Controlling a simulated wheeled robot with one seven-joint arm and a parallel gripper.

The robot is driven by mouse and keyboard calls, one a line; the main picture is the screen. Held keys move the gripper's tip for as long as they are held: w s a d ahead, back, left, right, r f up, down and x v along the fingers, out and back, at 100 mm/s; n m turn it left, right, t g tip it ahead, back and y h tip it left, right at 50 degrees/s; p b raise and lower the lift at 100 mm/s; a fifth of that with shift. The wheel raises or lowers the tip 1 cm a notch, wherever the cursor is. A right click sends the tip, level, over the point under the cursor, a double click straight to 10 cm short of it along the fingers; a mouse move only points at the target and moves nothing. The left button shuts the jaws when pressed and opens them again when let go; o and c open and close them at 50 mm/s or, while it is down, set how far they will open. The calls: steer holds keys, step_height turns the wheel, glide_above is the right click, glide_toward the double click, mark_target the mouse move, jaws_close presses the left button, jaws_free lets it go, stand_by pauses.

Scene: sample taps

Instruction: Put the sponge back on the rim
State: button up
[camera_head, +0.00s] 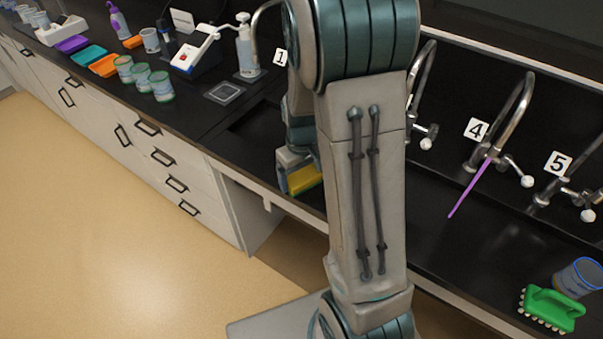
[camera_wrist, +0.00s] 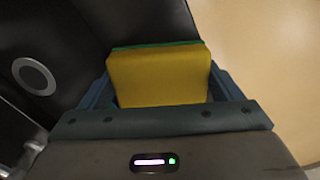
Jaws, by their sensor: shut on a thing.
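The sponge (camera_wrist: 158,78) is yellow with a green layer along its far edge, and it fills the space between the jaws in the wrist view. My gripper (camera_wrist: 158,85) is shut on it, with one blue-grey finger on each side. In the head view the yellow sponge (camera_head: 304,179) shows beside my gripper (camera_head: 300,175), at the front edge of the black sink counter (camera_head: 222,142). My arm hides part of the counter behind it. In the wrist view a dark basin with a round grey drain (camera_wrist: 34,76) lies to the left.
Taps marked 4 (camera_head: 510,110) and 5 (camera_head: 565,195) stand right of my arm, a purple stick (camera_head: 468,188) hanging at tap 4. A green brush (camera_head: 550,308) and a glass beaker (camera_head: 578,278) stand at the lower right. A soap pump bottle (camera_head: 245,52) stands near tap 1. Open floor lies left.

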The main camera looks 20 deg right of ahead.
mark_target(301, 174)
steer(key=o, duration=0.8)
step_height(301, 174, up, 11)
steer(key=s+a+r+m+t, duration=0.1)
steer(key=s+a+r, duration=0.1)
steer(key=s, duration=0.5)
steer(key=s+a+r+m+t, duration=0.1)
steer(key=s+a+r+t, duration=0.1)
steer(key=s, duration=0.6)
steer(key=shift+a+r+m, duration=0.25)
steer(key=shift+r+m, duration=0.05)
steer(key=shift+r, duration=0.6)
